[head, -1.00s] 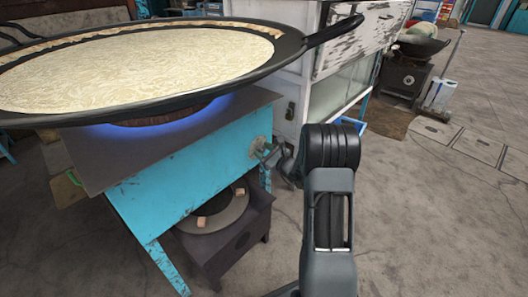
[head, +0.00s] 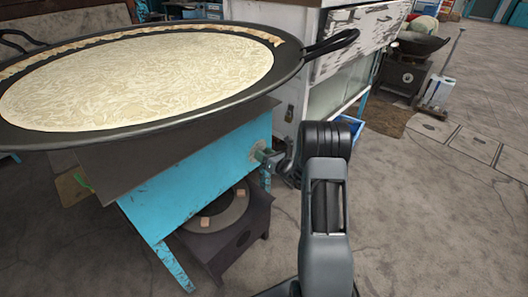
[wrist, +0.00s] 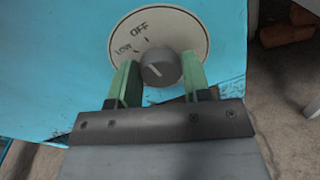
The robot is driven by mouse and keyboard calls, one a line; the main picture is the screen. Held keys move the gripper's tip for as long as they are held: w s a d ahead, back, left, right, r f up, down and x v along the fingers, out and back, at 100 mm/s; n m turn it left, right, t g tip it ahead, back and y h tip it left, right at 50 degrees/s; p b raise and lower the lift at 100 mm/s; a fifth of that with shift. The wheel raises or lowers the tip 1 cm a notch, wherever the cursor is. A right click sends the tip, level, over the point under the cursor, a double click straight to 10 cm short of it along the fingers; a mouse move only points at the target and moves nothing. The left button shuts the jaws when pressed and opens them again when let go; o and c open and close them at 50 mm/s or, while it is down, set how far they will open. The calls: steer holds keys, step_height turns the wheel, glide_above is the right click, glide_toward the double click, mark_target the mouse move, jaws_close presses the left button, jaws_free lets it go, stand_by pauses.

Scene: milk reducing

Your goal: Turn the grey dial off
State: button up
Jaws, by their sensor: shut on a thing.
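The grey dial (wrist: 160,67) sits on a pale round plate marked OFF and LOW, on the blue front of the stove (head: 205,185). Its light pointer line slants to the upper left; I cannot tell exactly which mark it meets. My gripper (wrist: 158,78) has its green fingers on either side of the dial and is shut on it. In the head view my gripper (head: 264,155) is at the stove's right side, and the dial is too small and covered to make out. No blue flame shows under the pan.
A dark burner unit (head: 240,235) stands below. A white cabinet (head: 310,75) is behind. The floor at right is open.

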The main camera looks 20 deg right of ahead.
steer(key=shift+m+p, duration=0.3)
steer(key=shift+m, duration=0.3)
steer(key=o, duration=0.9)
steer(key=shift+o, duration=0.2)
steer(key=p+v, duration=0.3)
steer(key=v, duration=1)
steer(key=shift+s+d, duration=0.2)
steer(key=shift+s, duration=0.15)
steer(key=shift+r, duration=0.1)
